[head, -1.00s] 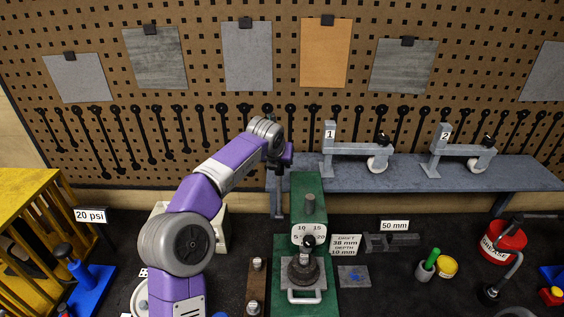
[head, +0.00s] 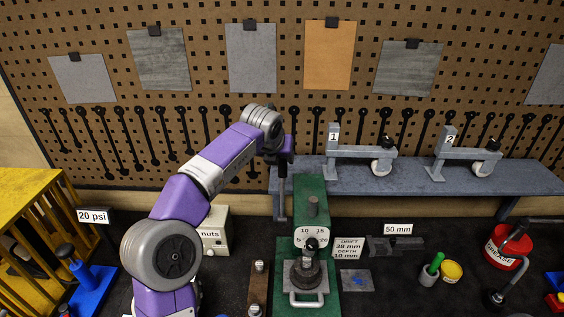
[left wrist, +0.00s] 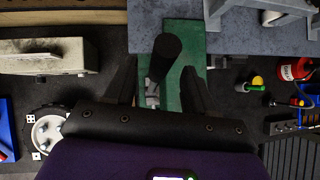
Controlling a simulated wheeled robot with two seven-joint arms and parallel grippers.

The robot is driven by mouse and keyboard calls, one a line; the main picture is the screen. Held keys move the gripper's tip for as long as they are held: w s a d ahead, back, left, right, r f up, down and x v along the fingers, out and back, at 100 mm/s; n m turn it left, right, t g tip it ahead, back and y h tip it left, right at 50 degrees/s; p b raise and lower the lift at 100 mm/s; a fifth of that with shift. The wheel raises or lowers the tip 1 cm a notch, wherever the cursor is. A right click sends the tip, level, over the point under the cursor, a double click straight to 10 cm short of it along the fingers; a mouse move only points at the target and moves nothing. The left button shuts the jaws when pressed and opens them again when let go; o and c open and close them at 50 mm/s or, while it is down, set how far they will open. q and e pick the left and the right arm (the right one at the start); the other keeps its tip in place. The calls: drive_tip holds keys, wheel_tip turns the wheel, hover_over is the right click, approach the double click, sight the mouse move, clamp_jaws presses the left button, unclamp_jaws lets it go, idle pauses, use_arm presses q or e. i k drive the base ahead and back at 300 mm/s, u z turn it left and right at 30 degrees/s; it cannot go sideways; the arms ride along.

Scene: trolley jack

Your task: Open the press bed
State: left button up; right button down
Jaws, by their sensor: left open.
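The green press (head: 311,212) stands on the dark bench near the middle, with a numbered dial on its front. Its bed (head: 307,301), with a pale loop handle, is low at the front under a dark round part. My left gripper (head: 282,178) points down beside the press's upper left, behind the bed and above it. In the left wrist view my left gripper (left wrist: 162,88) is open. A dark cylinder (left wrist: 167,47) shows between its fingers, with the green press below; I cannot tell if they touch. My right gripper is not in view.
A grey raised shelf (head: 400,178) with two numbered clamps is behind the press. A nuts box (head: 214,236) is left of it, and a metal plate (head: 355,280) lies right of it. A yellow frame (head: 40,235) fills the left side; a red grease tin (head: 507,245) stands right.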

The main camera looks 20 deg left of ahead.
sight(297, 281)
drive_tip(key=k, duration=1.5)
